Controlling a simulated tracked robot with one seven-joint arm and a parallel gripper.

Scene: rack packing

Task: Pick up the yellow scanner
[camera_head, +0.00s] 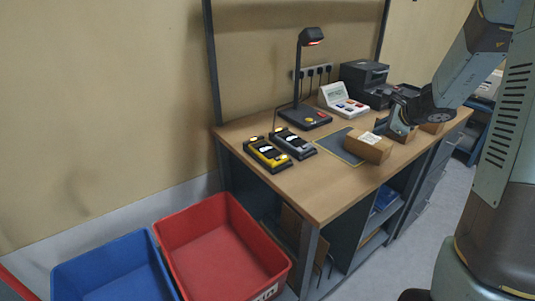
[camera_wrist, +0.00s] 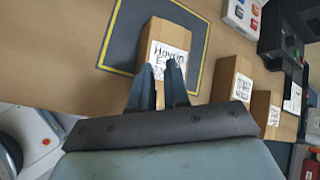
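The yellow scanner (camera_head: 267,154) lies on the left part of the workbench in the head view, black and yellow, beside a similar grey scanner (camera_head: 293,143). It does not show in the wrist view. My gripper (camera_head: 382,125) is well to its right, above the bench behind a brown box. In the wrist view my gripper's two dark fingers (camera_wrist: 160,66) stand a little apart, with part of the labelled box (camera_wrist: 166,36) showing between and beyond them. The fingers hold nothing that I can see. Whether they touch the box is unclear.
The box sits on a dark yellow-edged mat (camera_head: 335,147). More boxes (camera_wrist: 234,76) stand right of it. A lamp stand (camera_head: 299,85), a keypad device (camera_head: 342,101) and a printer (camera_head: 362,78) line the back. Red (camera_head: 283,270) and blue (camera_head: 58,278) bins stand on the floor at front left.

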